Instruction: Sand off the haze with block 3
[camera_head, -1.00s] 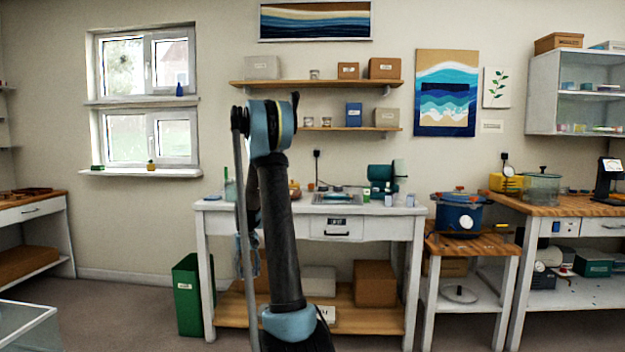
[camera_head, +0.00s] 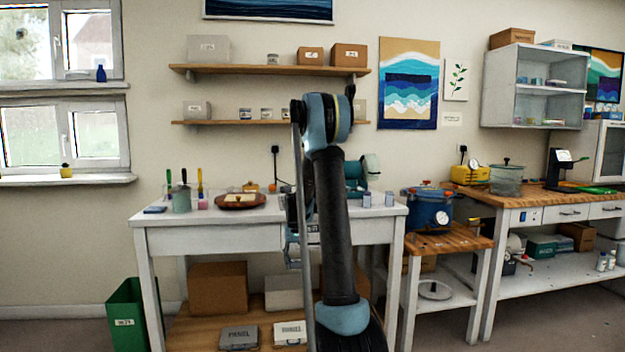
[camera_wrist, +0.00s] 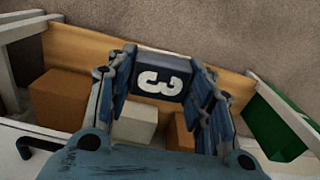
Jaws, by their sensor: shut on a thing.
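My gripper (camera_wrist: 163,74) is shut on block 3 (camera_wrist: 176,65), a dark blue block with a white "3" on its face. In the wrist view the block sits between the two blue fingers, above the bench's lower shelf in the picture. In the head view my arm stands in front of the white workbench (camera_head: 215,239) and hides part of it; the block cannot be made out there. A round brown board (camera_head: 224,205) with a pale piece (camera_head: 239,199) on it lies on the bench top, left of my arm. Any haze is too small to tell.
Left on the bench are a cup of tools (camera_head: 181,199) and a dark flat item (camera_head: 155,210). A teal machine (camera_head: 370,175) stands behind my arm. A blue pot (camera_head: 428,211) stands on the side table. A green bin (camera_head: 127,312) is at the bench's left leg.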

